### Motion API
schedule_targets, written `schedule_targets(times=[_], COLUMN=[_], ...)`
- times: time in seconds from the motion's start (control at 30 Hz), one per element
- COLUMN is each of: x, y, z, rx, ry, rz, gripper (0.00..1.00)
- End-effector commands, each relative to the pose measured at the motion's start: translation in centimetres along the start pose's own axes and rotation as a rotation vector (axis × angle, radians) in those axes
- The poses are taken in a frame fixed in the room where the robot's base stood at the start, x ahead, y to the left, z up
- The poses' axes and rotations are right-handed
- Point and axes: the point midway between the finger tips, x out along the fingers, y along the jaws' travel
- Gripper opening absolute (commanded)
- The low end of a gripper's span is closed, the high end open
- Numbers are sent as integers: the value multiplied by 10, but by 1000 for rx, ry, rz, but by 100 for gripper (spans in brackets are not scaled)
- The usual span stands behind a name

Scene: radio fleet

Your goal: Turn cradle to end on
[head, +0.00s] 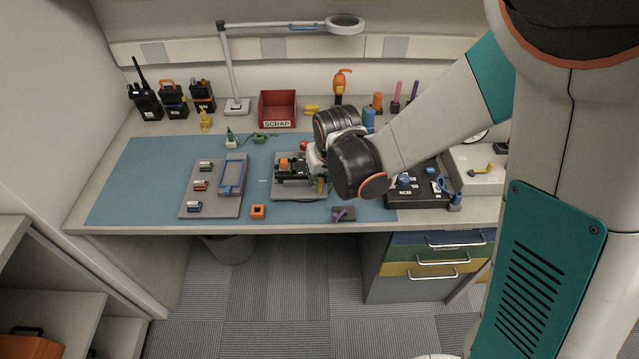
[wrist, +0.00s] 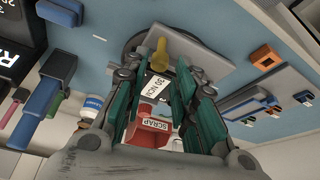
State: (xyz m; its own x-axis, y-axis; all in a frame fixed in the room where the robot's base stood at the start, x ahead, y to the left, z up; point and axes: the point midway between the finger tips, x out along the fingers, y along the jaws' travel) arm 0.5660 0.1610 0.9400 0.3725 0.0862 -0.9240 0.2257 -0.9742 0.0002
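The cradle (head: 285,179) is a black holder with an orange and green part, on a grey square plate (head: 290,195) on the blue mat. The plate (wrist: 207,52) also shows in the wrist view, over a dark round base. My gripper (wrist: 157,72) has its teal fingers on either side of a dark piece with a white label (wrist: 157,86). Whether the fingers touch it is unclear. A yellow peg (wrist: 158,50) stands just beyond the fingertips; it shows at the plate's front right in the head view (head: 321,186). My wrist hides the cradle's right side.
A grey tray (head: 188,211) with small blocks and a blue frame lies left. An orange square block (head: 258,212) and a purple item (head: 343,213) lie near the front edge. The red scrap bin (head: 265,108) stands behind. A black box (head: 405,201) stands right.

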Motion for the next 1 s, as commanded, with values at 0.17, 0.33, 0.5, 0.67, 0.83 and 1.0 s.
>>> schedule_targets(times=[0.17,0.33,0.5,0.67,0.83,1.0], x=[25,34,34,34,34,34], y=[0,0,0,0,0,0], z=[1,0,0,0,0,0], rx=[0,1,1,1,1,2], ry=[0,0,0,0,0,0], rz=[0,0,0,0,0,1], gripper=[26,26,26,21,0,0])
